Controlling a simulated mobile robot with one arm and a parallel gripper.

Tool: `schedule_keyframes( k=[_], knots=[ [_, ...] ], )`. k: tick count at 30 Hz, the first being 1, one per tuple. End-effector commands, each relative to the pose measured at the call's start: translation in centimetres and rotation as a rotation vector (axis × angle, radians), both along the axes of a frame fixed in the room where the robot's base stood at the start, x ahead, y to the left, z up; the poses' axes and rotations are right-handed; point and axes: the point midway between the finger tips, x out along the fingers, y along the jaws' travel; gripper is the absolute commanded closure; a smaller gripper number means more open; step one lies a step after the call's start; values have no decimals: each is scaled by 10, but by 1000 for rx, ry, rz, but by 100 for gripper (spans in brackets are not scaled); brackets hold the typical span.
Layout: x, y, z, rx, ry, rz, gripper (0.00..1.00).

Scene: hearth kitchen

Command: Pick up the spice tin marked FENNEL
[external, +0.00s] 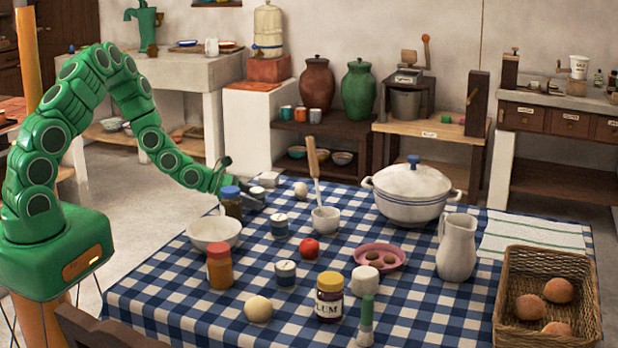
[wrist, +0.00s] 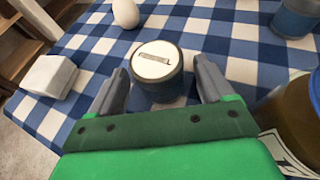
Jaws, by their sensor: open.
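In the wrist view a dark tin (wrist: 160,88) with a cream lid stands upright between the two fingers of my gripper (wrist: 161,70). A small label lies on its lid, too blurred to read. My gripper is open, with a finger on each side of the tin and small gaps visible. In the external view my gripper (external: 247,199) is low over the table's far left corner, partly behind a blue-lidded jar (external: 231,204). Two similar tins stand nearer, one (external: 279,226) beside the gripper and another (external: 285,274) further forward; their lid labels are unreadable.
The blue-lidded jar also shows close at right in the wrist view (wrist: 290,115). A white block (wrist: 50,77) and an egg (wrist: 126,13) stand nearby. A white bowl (external: 214,232), a mortar (external: 325,219) and a lidded pot (external: 410,190) share the checked table.

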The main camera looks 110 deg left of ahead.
Motion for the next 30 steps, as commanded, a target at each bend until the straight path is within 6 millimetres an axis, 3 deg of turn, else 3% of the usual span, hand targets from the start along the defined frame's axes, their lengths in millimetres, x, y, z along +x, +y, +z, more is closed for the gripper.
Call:
schedule_keyframes(
  k=[12,24,30],
  knots=[
    [9,4,-4,0,0,-1,19],
    [9,4,-4,0,0,-1,76],
    [9,4,-3,0,0,-1,76]
  ],
)
